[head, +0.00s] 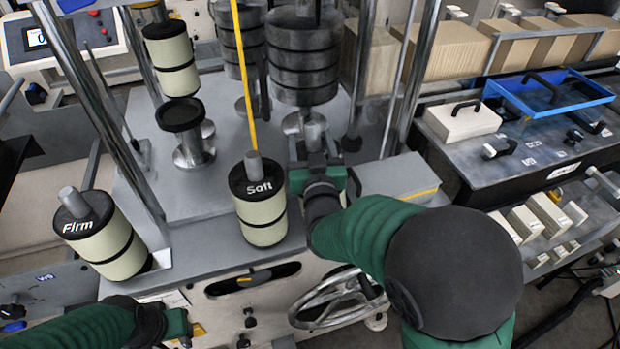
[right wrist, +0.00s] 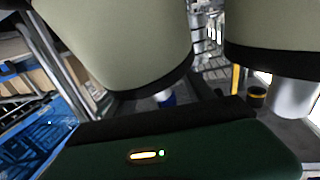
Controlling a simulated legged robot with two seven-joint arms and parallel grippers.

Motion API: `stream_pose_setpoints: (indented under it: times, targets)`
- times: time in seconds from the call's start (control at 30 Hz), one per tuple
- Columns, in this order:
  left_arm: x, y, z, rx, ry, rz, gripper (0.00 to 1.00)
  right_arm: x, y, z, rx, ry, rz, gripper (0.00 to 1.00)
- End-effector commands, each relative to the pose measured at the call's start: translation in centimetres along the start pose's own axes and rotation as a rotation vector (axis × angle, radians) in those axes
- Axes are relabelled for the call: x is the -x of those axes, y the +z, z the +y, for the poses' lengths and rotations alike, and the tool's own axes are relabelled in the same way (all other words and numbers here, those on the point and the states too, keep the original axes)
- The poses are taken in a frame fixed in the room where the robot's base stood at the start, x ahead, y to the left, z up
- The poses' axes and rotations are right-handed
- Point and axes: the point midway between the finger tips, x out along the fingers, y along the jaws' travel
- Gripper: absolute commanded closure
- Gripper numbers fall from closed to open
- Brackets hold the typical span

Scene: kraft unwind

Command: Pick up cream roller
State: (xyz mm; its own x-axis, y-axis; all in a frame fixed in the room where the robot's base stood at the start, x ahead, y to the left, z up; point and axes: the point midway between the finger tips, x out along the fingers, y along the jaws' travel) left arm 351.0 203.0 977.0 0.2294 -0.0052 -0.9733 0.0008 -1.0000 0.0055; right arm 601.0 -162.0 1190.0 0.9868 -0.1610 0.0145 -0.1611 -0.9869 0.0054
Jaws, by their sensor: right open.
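A cream roller with a black top marked "Soft" (head: 262,222) stands upright on the grey deck in the middle of the head view. A second cream roller marked "Firm" (head: 102,244) stands, tilted in the picture, at the left. A third cream roller (head: 171,62) is on a post at the back left. My right gripper (head: 316,172) is open, just right of the Soft roller and apparently not around it. The right wrist view shows two cream roller surfaces (right wrist: 125,45) close up, one at each side. My left gripper (head: 180,326) is low at the left, its jaws unclear.
Black cylinder stacks (head: 304,55) stand behind, with a yellow strip (head: 244,75) before them. Chrome posts rise from the deck. A grey block (head: 397,178) lies right of my right gripper. A blue tray (head: 548,92) is on the right bench.

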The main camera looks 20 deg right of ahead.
Motion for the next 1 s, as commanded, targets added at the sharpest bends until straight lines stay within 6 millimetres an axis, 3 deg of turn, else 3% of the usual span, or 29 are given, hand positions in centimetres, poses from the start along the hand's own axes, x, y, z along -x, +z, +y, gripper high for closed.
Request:
stream_pose_setpoints:
  times: [0.03,0.17,0.6,1.0]
  targets:
    - [-0.11,0.04,0.02,-0.001,0.0,0.0,0.64,0.12,0.89,-0.03,0.0,-0.003,-0.021,0.43]
    - [-0.13,0.06,0.03,-0.001,0.0,0.0,0.64,0.14,1.06,0.03,0.001,-0.001,-0.024,0.43]
    - [-0.16,0.05,0.02,-0.001,0.0,0.0,0.64,0.21,1.2,-0.08,0.001,-0.002,-0.027,1.0]
    - [-0.17,0.05,0.02,-0.001,0.0,0.0,0.64,0.25,1.3,-0.09,0.002,-0.002,-0.029,1.0]
